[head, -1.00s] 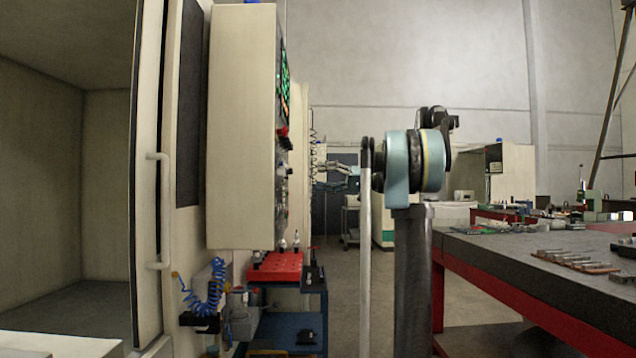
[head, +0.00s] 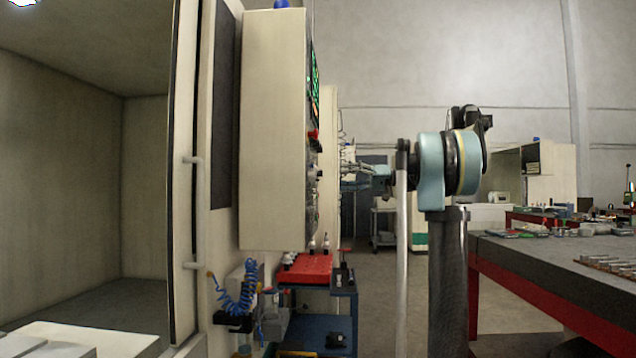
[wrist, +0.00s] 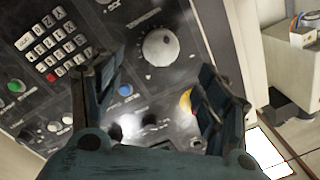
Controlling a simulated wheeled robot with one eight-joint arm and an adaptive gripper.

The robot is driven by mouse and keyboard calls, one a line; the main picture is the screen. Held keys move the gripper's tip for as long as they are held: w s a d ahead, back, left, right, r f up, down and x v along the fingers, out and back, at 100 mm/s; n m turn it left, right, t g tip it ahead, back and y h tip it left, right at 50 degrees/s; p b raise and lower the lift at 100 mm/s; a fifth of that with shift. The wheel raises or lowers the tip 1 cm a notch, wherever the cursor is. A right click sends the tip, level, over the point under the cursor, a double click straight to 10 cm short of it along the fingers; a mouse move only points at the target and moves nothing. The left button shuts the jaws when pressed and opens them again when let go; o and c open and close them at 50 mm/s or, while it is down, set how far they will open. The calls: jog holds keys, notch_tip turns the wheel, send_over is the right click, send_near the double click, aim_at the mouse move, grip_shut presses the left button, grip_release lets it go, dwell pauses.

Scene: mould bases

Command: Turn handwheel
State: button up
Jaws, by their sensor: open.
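A machine control panel (head: 311,170) shows edge-on in the head view and fills much of the wrist view. On it a large round pale grey dial (wrist: 160,47), which looks like the handwheel, sits at top centre in the wrist view. My gripper (wrist: 158,78) is open and empty, facing the panel. Its dark fingers stand below and either side of the dial in the picture, with no visible contact. A yellow and red knob (wrist: 187,101) is partly hidden by the right finger. In the head view my gripper (head: 365,172) is small, just right of the panel.
A keypad (wrist: 50,47), a blue button (wrist: 125,89) and a green button (wrist: 15,86) are on the panel. A red-topped cart (head: 305,268) stands below it. A dark workbench (head: 540,255) with metal parts is at right. Floor between them is open.

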aim_at(314, 177)
jog(key=a, duration=1)
jog(key=shift+s+a, duration=0.15)
jog(key=shift+a, duration=0.05)
jog(key=c, duration=1.1)
